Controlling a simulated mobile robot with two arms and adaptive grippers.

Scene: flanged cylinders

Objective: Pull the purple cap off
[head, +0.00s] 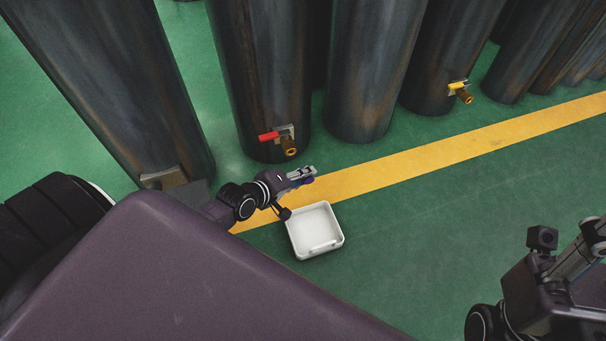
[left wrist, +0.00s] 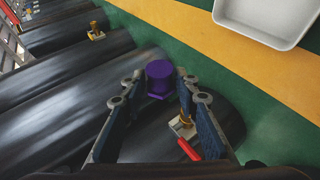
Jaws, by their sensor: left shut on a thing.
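The purple cap (left wrist: 159,76) sits between the fingertips of my left gripper (left wrist: 160,90) in the left wrist view. In the head view a bit of the cap (head: 308,181) shows at the tip of my left gripper (head: 301,174), which is shut on it. The cap is apart from the brass valve outlet (head: 289,146) with the red handle (head: 268,136), low on a dark cylinder. The brass end of that outlet is bare. The red-handled valve (left wrist: 184,126) also shows below the cap in the left wrist view. Part of my right arm shows at the right edge; its fingers are not visible.
A white tray (head: 290,236) lies on the green floor just below my left gripper. A yellow stripe (head: 400,164) crosses the floor. Another brass valve with a yellow handle (head: 458,86) is on a cylinder further right. Tall dark cylinders (head: 372,70) stand behind.

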